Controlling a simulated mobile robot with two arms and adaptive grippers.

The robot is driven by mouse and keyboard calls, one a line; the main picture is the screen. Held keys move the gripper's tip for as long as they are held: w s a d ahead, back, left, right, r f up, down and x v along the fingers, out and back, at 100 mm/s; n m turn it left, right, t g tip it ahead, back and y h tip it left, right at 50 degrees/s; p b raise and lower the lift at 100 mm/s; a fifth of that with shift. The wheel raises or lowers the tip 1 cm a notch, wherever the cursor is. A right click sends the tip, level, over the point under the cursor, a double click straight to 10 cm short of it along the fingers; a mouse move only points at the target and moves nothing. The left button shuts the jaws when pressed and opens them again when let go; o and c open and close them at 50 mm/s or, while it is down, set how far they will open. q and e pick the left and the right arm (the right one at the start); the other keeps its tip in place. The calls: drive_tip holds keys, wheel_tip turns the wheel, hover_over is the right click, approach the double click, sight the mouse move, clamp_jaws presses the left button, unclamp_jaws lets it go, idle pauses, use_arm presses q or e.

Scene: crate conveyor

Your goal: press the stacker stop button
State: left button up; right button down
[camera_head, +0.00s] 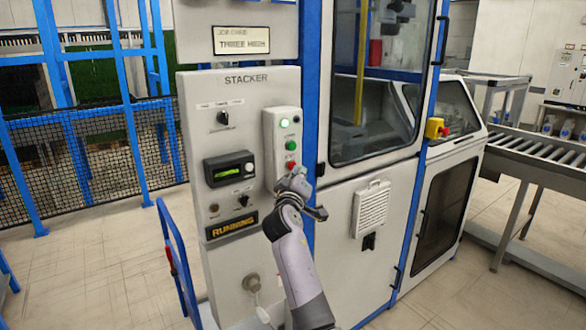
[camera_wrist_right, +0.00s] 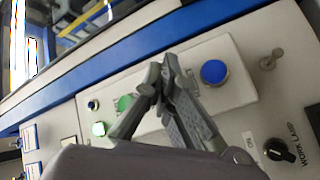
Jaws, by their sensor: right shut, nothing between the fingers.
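The stacker stop button seems to be the red button (camera_head: 291,165) on the pale button box (camera_head: 270,135) of the stacker panel. A green button (camera_head: 291,146) and a lit green lamp (camera_head: 285,123) sit above it. My right gripper (camera_head: 293,177) is shut and empty, with its fingertips just below or at the red button; I cannot tell whether they touch. In the right wrist view my gripper (camera_wrist_right: 160,82) lies between the green button (camera_wrist_right: 124,103) and a blue button (camera_wrist_right: 214,72), and the red button is hidden behind the fingers. My left gripper is not in view.
The stacker panel (camera_head: 236,85) also has a small display (camera_head: 229,169), knobs and a "RUNNING" sign (camera_head: 231,225). A yellow-and-red emergency stop (camera_head: 436,129) is on the machine at right. A roller conveyor (camera_head: 540,155) stands beyond it. A blue rail (camera_head: 178,260) stands at left.

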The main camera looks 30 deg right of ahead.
drive_tip(key=shift+w+b, duration=0.4)
drive_tip(key=shift+b, duration=0.1)
idle(0.5)
drive_tip(key=shift+s+r, duration=0.1)
drive_tip(key=shift+s+p, duration=0.55)
drive_tip(key=shift+s, duration=0.2)
drive_tip(key=s+p, duration=0.2)
drive_tip(key=s, duration=0.1)
drive_tip(key=s+p, duration=0.1)
drive_tip(key=s, duration=0.1)
drive_tip(key=shift+d, duration=0.25)
idle(0.7)
